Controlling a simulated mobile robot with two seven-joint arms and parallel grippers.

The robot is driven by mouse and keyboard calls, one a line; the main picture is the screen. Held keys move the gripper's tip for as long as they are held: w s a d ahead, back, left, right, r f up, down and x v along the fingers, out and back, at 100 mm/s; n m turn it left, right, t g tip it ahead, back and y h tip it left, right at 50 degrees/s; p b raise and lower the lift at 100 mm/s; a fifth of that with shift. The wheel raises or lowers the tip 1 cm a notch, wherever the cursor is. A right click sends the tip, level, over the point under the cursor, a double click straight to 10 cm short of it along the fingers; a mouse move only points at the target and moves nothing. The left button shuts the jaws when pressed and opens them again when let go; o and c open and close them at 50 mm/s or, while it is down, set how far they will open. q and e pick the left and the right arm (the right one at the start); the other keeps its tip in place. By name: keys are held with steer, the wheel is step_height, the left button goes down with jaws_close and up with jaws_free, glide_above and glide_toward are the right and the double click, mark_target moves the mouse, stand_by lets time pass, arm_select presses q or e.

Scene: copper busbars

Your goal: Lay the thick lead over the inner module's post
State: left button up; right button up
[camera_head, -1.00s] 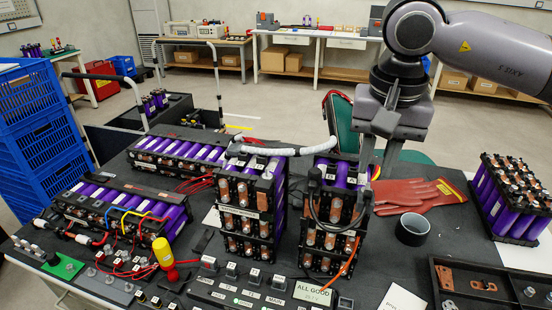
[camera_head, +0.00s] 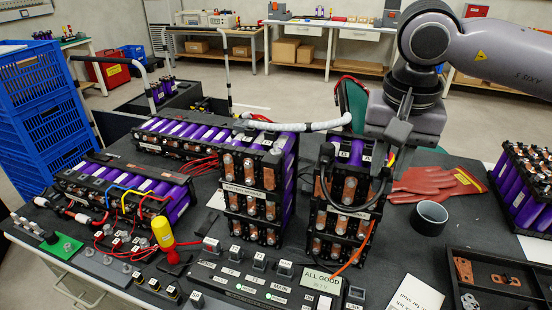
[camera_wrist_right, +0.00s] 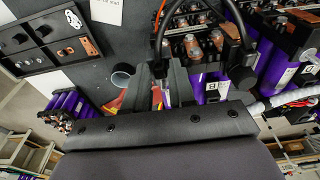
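A thick black lead (camera_head: 347,207) hangs in a loop over the front of the right upright module (camera_head: 338,222). One end has a black boot (camera_head: 327,153) at the module's top left. The other end rises to my right gripper (camera_head: 392,150), which appears shut on it just right of the module's top. In the right wrist view the lead (camera_wrist_right: 157,35) arches from between my fingers (camera_wrist_right: 162,85) to the black boot (camera_wrist_right: 242,76). The middle upright module (camera_head: 258,195) stands to the left. Which module is the inner one is not marked. My left gripper is out of view.
Red gloves (camera_head: 432,182) and a black ring (camera_head: 429,217) lie right of the modules. A labelled switch panel (camera_head: 250,284) is in front; a parts tray (camera_head: 453,290) is front right.

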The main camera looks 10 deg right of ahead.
mark_target(386, 171)
jaws_close()
steer(key=shift+r+p, duration=1.45)
steer(key=shift+r, duration=0.55)
steer(key=shift+r, duration=0.2)
step_height(386, 171, up, 3)
steer(key=shift+f+p, duration=0.15)
steer(key=shift+p, duration=0.95)
steer(key=shift+f, duration=0.15)
